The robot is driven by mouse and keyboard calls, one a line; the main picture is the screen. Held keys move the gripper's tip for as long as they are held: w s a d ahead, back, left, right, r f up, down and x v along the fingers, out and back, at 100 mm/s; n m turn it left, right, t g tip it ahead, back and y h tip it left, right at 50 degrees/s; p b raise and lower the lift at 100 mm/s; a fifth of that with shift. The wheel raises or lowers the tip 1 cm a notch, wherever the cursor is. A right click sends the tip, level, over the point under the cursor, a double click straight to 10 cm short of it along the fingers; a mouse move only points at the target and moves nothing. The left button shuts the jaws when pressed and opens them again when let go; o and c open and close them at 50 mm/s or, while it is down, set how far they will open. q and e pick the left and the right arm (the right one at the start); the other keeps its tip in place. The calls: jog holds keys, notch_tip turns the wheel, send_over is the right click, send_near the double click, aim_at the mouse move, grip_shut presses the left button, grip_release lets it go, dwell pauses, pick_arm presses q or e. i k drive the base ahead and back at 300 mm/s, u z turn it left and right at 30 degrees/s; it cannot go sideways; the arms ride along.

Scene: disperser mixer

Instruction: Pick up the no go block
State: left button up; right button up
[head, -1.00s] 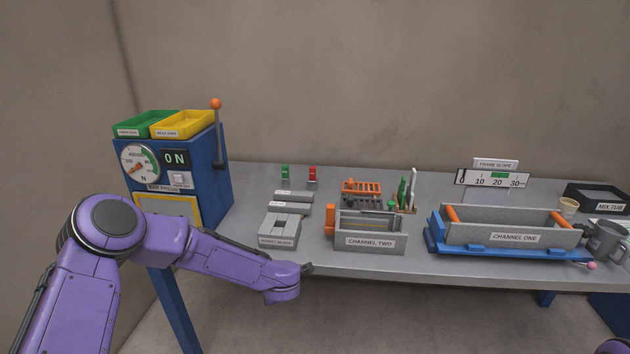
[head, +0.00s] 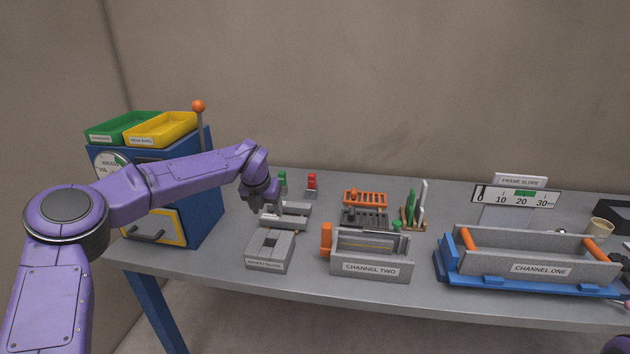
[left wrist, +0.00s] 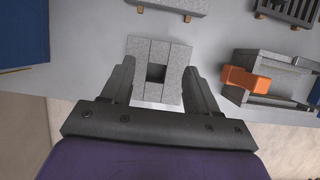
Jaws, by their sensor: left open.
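A small block with a red upper part and grey foot (head: 311,183), probably the no go block, stands at the back of the table in the head view. A similar green one (head: 282,180) stands to its left. I cannot read a label on either. My left gripper (head: 268,208) is in front and to the left of the red block, above the table, pointing down. In the left wrist view its two fingers (left wrist: 160,80) are apart, with nothing held between them. The red block does not show in that view. My right gripper is out of view.
A grey block with a square hole (head: 271,251) shows beyond the fingers in the left wrist view (left wrist: 158,60). The channel two box (head: 369,269), orange rack (head: 364,198) and channel one trough (head: 537,269) stand to the right.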

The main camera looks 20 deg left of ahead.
aim_at(312, 191)
jog(key=z, duration=0.05)
jog(key=i, duration=1.05)
